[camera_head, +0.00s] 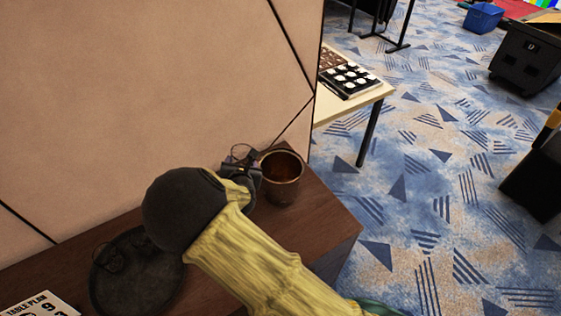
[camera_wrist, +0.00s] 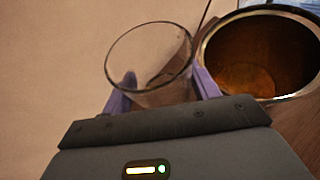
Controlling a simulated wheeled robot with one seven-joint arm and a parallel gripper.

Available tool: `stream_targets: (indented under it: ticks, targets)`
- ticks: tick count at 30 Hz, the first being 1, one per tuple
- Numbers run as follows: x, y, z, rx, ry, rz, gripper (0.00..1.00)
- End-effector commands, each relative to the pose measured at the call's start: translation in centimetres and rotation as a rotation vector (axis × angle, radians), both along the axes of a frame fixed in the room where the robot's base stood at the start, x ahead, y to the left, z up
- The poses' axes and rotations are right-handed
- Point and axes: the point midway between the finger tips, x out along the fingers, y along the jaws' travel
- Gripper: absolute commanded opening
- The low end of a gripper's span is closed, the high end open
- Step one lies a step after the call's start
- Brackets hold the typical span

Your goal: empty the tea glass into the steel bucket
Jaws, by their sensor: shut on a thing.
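The clear tea glass (camera_wrist: 150,55) sits between the purple fingers of my gripper (camera_wrist: 163,82) in the wrist view, and the gripper is shut on it. The glass looks mostly empty, with a faint brown tint low on its right side. Its exact tilt is hard to judge. The steel bucket (camera_wrist: 285,97) is just right of the glass, with a shiny rim and an amber-brown inside. In the head view the bucket (camera_head: 282,195) stands upright on a dark wooden top, right beside my gripper (camera_head: 246,172). My arm hides the glass there.
The dark wooden top (camera_head: 325,235) stands against a beige panel wall (camera_head: 160,80). A round dark tray (camera_head: 165,295) and a table plan card (camera_head: 38,306) are at the left. A pale table (camera_head: 360,100) is behind, and patterned carpet lies to the right.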

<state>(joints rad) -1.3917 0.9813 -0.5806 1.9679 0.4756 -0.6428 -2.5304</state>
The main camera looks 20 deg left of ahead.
Motion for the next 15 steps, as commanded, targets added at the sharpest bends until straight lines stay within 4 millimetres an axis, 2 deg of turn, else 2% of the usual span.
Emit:
stream_targets:
  ticks: [15]
  targets:
    - [-0.6,1.0,-2.4,-0.155,-0.111,0.002,0.27]
